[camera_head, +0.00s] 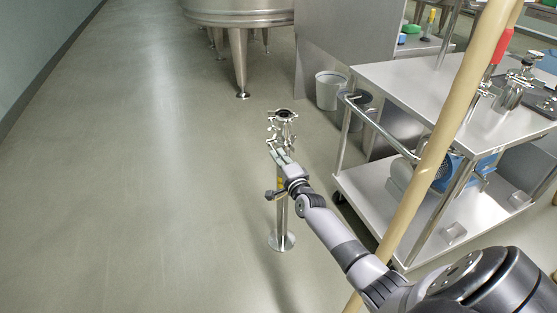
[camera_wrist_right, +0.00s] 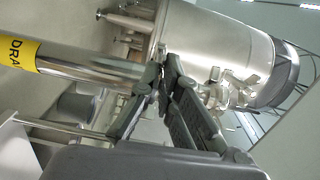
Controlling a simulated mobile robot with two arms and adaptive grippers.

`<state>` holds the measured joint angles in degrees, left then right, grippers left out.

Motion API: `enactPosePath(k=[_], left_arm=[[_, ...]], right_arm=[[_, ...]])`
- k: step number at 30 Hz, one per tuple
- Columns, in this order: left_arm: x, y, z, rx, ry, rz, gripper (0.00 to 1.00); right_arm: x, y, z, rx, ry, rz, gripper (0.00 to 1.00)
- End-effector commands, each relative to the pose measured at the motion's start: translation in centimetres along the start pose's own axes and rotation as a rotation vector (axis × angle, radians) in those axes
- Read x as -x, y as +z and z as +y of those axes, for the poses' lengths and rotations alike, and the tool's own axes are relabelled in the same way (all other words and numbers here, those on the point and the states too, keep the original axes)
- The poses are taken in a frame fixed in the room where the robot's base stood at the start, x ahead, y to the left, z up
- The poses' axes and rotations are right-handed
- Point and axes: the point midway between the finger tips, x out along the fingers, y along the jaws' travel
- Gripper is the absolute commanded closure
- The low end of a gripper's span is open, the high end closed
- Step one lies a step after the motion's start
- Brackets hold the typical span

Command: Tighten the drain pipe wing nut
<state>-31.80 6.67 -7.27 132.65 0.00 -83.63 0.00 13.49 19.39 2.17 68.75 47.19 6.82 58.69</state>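The drain pipe (camera_head: 282,215) stands upright on a round foot on the floor, with metal fittings (camera_head: 282,116) at its top. In the right wrist view the pipe (camera_wrist_right: 90,64) lies across the left, with a yellow label (camera_wrist_right: 18,51) partly reading "DRA". My right gripper (camera_head: 277,150) is at the upper pipe, just below the top fittings. In the right wrist view its fingertips (camera_wrist_right: 164,64) come close together in front of the pipe's end. Small clamp-like metal parts (camera_wrist_right: 220,92) show beyond them; I cannot tell whether the wing nut is between the fingers. My left gripper is not in view.
A steel cart (camera_head: 410,85) stands to the right, with a blue pump (camera_head: 447,170) on its lower shelf. A pale pole (camera_head: 445,130) crosses in front of it. A steel vat (camera_head: 240,12) and a bucket (camera_head: 330,90) are behind. The floor at left is clear.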

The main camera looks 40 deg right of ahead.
Motion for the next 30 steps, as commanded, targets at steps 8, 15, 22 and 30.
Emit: enactPosePath(k=[8,15,22,30], left_arm=[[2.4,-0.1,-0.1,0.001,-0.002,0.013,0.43],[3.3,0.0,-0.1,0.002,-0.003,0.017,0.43],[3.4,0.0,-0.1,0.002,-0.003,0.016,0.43],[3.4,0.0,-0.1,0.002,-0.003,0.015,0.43]], right_arm=[[0.1,0.1,0.4,-0.147,0.005,-0.001,1.00],[0.1,0.1,0.3,-0.199,0.006,-0.001,1.00],[0.1,0.1,0.3,-0.207,0.006,0.000,1.00],[0.1,0.1,0.4,-0.206,0.006,0.000,0.93]])
